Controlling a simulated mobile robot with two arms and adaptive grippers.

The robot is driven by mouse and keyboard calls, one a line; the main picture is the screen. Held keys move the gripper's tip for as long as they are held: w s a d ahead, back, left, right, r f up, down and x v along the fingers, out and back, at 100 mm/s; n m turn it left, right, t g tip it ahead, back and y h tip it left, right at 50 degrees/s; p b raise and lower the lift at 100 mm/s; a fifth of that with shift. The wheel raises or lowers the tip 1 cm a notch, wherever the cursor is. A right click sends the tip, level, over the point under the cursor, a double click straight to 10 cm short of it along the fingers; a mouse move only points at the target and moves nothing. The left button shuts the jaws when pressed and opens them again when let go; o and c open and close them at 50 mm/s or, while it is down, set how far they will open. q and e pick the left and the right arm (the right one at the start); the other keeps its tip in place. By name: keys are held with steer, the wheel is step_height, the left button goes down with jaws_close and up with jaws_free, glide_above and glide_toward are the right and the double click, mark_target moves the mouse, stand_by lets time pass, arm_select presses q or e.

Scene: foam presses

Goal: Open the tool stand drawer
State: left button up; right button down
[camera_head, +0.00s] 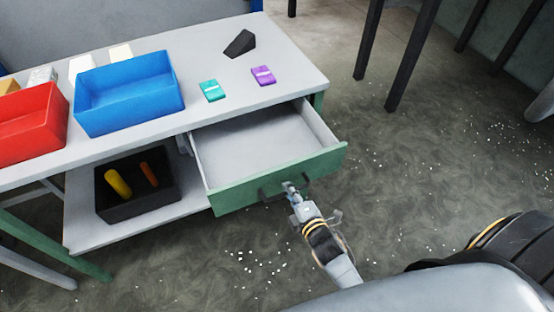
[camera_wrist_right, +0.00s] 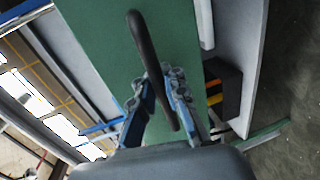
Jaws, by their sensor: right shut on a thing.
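The tool stand drawer (camera_head: 264,150) has a green front and a pale grey inside. It is pulled out well past the stand's edge and looks empty. Its dark handle (camera_head: 268,192) is on the green front; the handle also shows in the right wrist view (camera_wrist_right: 143,45). My right gripper (camera_head: 289,187) is at the right part of the handle, shut on it. In the right wrist view its two fingers (camera_wrist_right: 160,95) stand on either side of the handle bar. My left gripper is not in view.
A black crate (camera_head: 125,209) with tools sits on the lower shelf.

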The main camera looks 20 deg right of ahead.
steer(key=f+p+v, duration=0.1)
steer(key=v, duration=0.7)
steer(key=shift+s+f, duration=0.25)
steer(key=shift+s, duration=0.3)
steer(key=c, duration=1.4)
jaws_free()
steer(key=v, duration=1.2)
